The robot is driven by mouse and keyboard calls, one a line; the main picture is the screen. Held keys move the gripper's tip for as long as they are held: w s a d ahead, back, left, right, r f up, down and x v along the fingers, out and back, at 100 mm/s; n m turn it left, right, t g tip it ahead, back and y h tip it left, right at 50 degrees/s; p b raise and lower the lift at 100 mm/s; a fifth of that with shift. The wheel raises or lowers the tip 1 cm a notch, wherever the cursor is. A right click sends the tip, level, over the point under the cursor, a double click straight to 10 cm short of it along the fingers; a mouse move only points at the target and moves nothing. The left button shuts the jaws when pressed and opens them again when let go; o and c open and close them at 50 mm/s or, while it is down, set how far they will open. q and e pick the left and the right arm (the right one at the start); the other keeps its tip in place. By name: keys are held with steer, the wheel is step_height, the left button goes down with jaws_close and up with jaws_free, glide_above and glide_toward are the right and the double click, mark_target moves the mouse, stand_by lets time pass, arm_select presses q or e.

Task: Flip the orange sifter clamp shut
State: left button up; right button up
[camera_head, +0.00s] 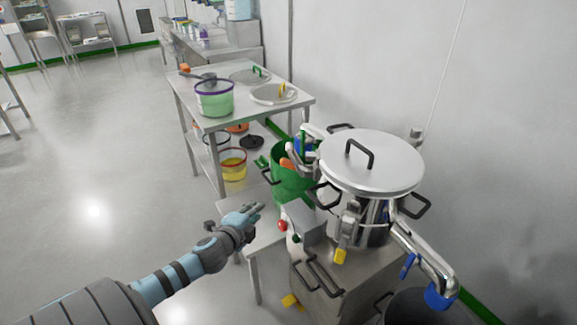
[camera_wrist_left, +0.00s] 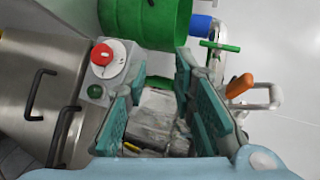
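The orange clamp handle (camera_head: 288,163) shows in the head view beside the green drum (camera_head: 287,184), behind my left gripper. In the left wrist view the orange handle (camera_wrist_left: 239,86) sticks out at an angle to the right of the fingers, next to bright metal fittings. Whether the clamp is latched cannot be told. My left gripper (camera_head: 250,214) is open, with a clear gap between its teal fingers in the left wrist view (camera_wrist_left: 154,84). It appears empty and apart from the handle. My right gripper is not in view.
A lidded steel vessel (camera_head: 372,161) stands at right on a steel cabinet with a red button (camera_head: 283,225) and black handles. A steel table (camera_head: 240,118) behind holds a green-filled tub (camera_head: 214,98). Open floor lies at left.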

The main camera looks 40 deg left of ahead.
mark_target(286, 166)
arm_select(q)
steer(key=w+d+r+m+t, duration=0.1)
steer(key=d+r+m+t, duration=0.35)
steer(key=r, duration=0.75)
steer(key=w+a+f, duration=0.1)
steer(key=w, duration=0.3)
steer(key=w+a+f+m+g+b, duration=0.1)
steer(key=w, duration=0.4)
steer(key=w+a+f+g+b, duration=0.1)
steer(key=w+a, duration=0.1)
steer(key=w, duration=0.2)
steer(key=shift+w, duration=0.4)
steer(key=shift+r, duration=0.1)
jaws_close()
